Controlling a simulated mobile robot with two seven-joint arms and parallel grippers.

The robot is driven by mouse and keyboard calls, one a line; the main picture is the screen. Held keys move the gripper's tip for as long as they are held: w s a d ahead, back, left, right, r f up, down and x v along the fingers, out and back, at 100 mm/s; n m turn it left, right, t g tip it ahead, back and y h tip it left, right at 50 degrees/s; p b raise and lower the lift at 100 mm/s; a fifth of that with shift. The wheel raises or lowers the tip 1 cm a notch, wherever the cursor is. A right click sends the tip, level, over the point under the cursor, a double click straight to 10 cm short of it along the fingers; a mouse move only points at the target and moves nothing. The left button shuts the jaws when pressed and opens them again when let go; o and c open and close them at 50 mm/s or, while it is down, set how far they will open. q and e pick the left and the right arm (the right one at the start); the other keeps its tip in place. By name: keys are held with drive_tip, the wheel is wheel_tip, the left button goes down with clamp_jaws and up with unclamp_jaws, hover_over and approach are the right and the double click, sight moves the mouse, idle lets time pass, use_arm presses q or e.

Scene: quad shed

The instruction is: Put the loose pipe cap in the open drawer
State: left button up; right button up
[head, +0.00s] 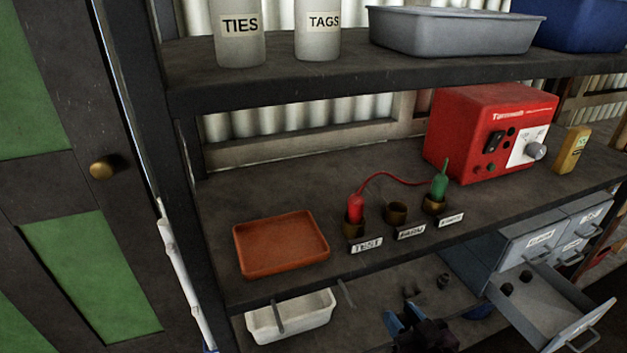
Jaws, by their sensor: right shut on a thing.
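My right gripper (408,315) shows at the bottom edge, over the lower shelf, with blue fingers and a dark body. It is shut on a small dark piece, apparently the pipe cap, mostly hidden between the fingers. The open drawer (562,322) is pulled out of the grey cabinet at the lower right, to the right of my gripper. Small dark pieces (507,289) lie inside it towards the back. Other small dark pieces (443,281) are on the lower shelf just beyond my gripper. My left gripper is not in view.
The middle shelf above holds an orange tray (281,272), labelled cups with red and green plugs, and a red box (482,130). Its front edge (350,272) overhangs the lower shelf. A white bin (290,325) is lower left.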

use_arm(q)
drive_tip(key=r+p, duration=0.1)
drive_tip(key=p, duration=0.1)
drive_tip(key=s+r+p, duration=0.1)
drive_tip(key=p, duration=0.1)
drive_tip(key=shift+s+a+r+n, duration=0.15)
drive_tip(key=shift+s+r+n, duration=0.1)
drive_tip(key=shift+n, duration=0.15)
use_arm(e)
drive_tip(key=s+d+r+m+h, duration=0.1)
drive_tip(key=d+r+m+h, duration=0.1)
drive_tip(key=r, duration=0.4)
drive_tip(key=s+d+r+m+t+h, duration=0.1)
drive_tip(key=s+d+r+m+h, duration=0.1)
drive_tip(key=r, duration=0.4)
drive_tip(key=shift+s+d+r+h, duration=0.25)
drive_tip(key=shift+d+h, duration=0.15)
drive_tip(key=shift+h, duration=0.4)
drive_tip(key=s+a+r+n+g+y, duration=0.2)
drive_tip(key=a+r+n+g+y, duration=0.2)
drive_tip(key=a+r+n+y, duration=0.8)
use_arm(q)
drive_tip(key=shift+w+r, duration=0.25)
use_arm(e)
drive_tip(key=w+a+f+g+y, duration=0.2)
drive_tip(key=w+a+f+g, duration=0.2)
drive_tip(key=a+f+g, duration=0.1)
drive_tip(key=shift+w+a+f+n+y, duration=0.3)
drive_tip(key=shift+w+a+f+n, duration=0.1)
drive_tip(key=shift+a+f, duration=0.35)
